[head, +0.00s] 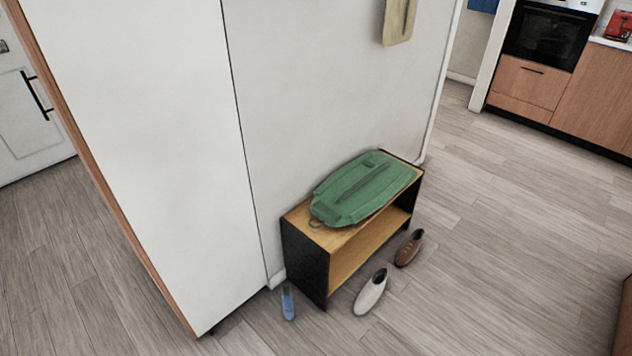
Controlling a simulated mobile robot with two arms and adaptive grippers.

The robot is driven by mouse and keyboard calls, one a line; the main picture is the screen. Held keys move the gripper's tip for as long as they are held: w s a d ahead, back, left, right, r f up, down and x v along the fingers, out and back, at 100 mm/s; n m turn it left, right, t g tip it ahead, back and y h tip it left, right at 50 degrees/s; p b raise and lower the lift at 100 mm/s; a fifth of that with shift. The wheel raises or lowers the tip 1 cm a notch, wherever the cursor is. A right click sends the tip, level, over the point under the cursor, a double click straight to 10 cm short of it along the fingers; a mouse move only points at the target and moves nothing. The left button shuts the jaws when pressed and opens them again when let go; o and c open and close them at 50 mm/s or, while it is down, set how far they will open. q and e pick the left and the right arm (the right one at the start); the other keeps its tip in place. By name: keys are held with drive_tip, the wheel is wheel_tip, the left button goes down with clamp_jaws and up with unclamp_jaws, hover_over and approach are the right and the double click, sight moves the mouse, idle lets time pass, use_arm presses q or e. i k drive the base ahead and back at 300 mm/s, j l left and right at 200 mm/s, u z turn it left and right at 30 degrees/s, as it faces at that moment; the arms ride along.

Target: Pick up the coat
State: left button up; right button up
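A green backpack-like item (342,197) with a dark strip lies flat on top of a small wooden bench. Neither of my grippers shows in the head view.
The bench (303,231) has dark sides and stands against the wall. A blue shoe (288,302), a white shoe (371,291) and a brown shoe (409,248) lie on the floor near it. A tall white cabinet (150,130) stands left.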

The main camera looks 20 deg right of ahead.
sight(361, 187)
drive_tip(key=i+l+u, duration=0.2)
drive_tip(key=l+u, duration=0.25)
drive_tip(key=i+l+u, duration=0.15)
drive_tip(key=l+u, duration=0.25)
drive_tip(key=l, duration=0.25)
drive_tip(key=l+u, duration=0.45)
drive_tip(key=l, duration=0.15)
